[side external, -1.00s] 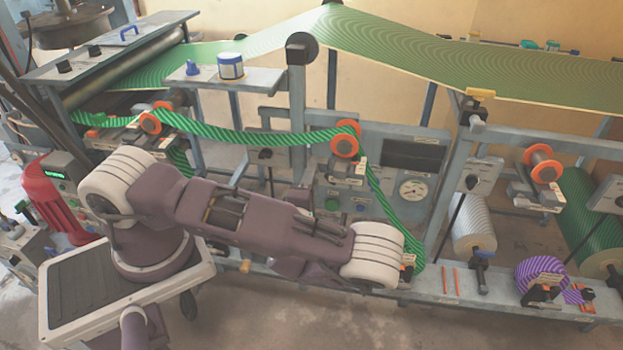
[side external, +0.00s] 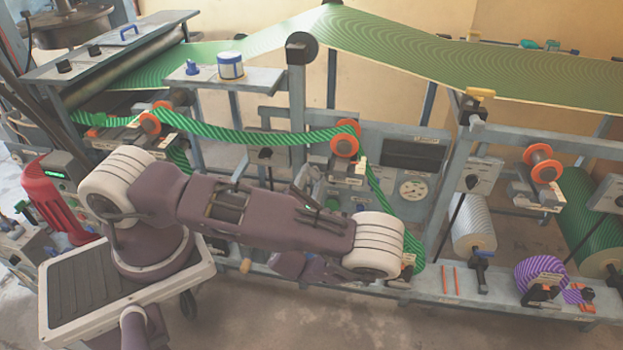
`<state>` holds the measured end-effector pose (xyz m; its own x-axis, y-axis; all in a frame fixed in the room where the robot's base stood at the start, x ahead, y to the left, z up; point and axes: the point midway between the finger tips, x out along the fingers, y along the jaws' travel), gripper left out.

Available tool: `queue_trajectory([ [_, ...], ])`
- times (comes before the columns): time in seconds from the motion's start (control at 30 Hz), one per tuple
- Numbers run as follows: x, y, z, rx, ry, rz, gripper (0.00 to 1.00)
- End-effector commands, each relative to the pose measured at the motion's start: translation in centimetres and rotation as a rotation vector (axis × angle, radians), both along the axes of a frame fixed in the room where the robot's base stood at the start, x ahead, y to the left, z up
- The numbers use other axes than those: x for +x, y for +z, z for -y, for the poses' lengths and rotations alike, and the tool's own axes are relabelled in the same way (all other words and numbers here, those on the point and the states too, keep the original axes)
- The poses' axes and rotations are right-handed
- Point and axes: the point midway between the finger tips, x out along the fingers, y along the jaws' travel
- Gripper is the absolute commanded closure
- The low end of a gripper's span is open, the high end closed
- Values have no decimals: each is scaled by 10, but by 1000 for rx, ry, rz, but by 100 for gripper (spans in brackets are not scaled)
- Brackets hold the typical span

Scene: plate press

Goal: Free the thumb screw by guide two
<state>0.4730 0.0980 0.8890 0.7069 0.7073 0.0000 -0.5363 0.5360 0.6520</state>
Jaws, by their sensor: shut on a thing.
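The middle guide (side external: 345,140), with orange flanges, carries the green striped web (side external: 262,136) on its bracket. I take it to be guide two, but its label is too small to read. My gripper (side external: 312,200) is at the lower left of this bracket, partly covered by my own arm. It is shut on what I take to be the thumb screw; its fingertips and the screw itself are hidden.
Another orange guide (side external: 150,124) is at the left and one (side external: 543,168) at the right. A gauge panel (side external: 412,155) stands right behind the middle guide. A purple roll (side external: 538,275) sits at lower right. The floor in front is clear.

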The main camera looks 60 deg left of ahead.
Motion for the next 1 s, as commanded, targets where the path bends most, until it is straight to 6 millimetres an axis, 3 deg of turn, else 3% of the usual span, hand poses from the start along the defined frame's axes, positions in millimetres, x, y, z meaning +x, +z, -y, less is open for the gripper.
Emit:
queue_trajectory([
  [0.73,0,-1,1,-60,0,56,100],
  [0.77,0,-1,1,-60,0,56,64],
  [0.8,0,-1,1,-60,0,56,56],
  [0.87,0,-1,1,-59,0,57,44],
  [1.0,0,0,0,-59,0,57,44],
])
